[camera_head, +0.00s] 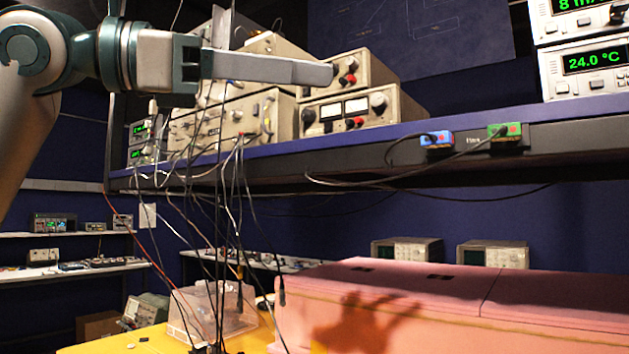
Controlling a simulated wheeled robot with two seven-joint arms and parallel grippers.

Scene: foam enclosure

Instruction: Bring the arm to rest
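My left arm comes in from the upper left, raised high, with a grey and dark green wrist. Its gripper (325,74) points to the right in front of the shelf instruments. I see the gripper from the side as one long grey bar with a dark tip, so I cannot tell whether the fingers are apart. No object shows in it. My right gripper is not in view.
A pink foam enclosure (400,285) stands at the lower right, with a dark shadow on its front. A clear plastic box (215,308) sits on a yellow surface (148,342). Cables (240,190) hang from the instrument shelf (385,150) behind the arm.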

